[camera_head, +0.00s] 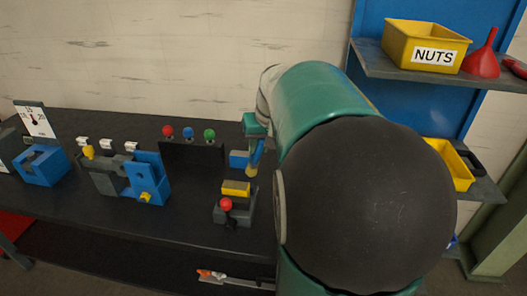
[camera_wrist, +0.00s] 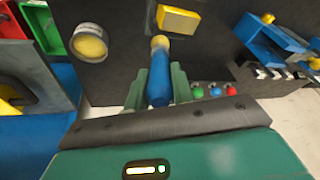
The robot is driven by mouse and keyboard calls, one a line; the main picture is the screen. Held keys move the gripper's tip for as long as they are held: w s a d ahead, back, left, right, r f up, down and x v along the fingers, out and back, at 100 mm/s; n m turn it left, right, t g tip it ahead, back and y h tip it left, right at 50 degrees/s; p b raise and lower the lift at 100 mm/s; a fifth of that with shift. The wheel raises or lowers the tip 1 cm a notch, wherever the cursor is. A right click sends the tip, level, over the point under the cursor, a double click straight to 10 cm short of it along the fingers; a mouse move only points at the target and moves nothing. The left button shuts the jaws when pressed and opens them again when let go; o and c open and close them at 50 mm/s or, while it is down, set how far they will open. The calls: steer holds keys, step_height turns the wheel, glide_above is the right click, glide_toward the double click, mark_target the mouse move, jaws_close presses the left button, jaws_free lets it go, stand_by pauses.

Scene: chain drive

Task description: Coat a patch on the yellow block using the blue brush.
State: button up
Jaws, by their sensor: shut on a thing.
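My gripper (camera_head: 257,137) is shut on the blue brush (camera_head: 257,157), holding it by the handle with the bristles pointing down. In the wrist view the blue handle (camera_wrist: 159,82) lies between the green fingers of my gripper (camera_wrist: 157,92), with the pale yellowish tip (camera_wrist: 159,43) beyond them. The yellow block (camera_head: 236,187) sits on a dark grey fixture. The brush tip is above and to the right of the block in the head view, apart from it. In the wrist view the block (camera_wrist: 178,20) is just past the tip. Any coating on its top cannot be made out.
A red knob (camera_head: 226,204) stands at the front of the fixture. A round pot with yellow inside (camera_wrist: 90,42) is left of the brush in the wrist view. Red, blue and green knobs (camera_head: 188,133) stand behind. Blue fixtures (camera_head: 148,178) are to the left.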

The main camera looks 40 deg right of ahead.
steer(key=shift+d+r, duration=0.25)
steer(key=shift+r, duration=0.05)
steer(key=shift+v, duration=0.8)
steer(key=shift+w+r, duration=0.3)
steer(key=shift+r, duration=0.05)
steer(key=shift+v, duration=0.85)
steer(key=shift+w+r, duration=0.2)
steer(key=shift+r, duration=0.1)
steer(key=shift+s+d+r, duration=0.1)
steer(key=shift+s+r, duration=0.1)
steer(key=shift+r, duration=0.2)
steer(key=shift+w, duration=0.1)
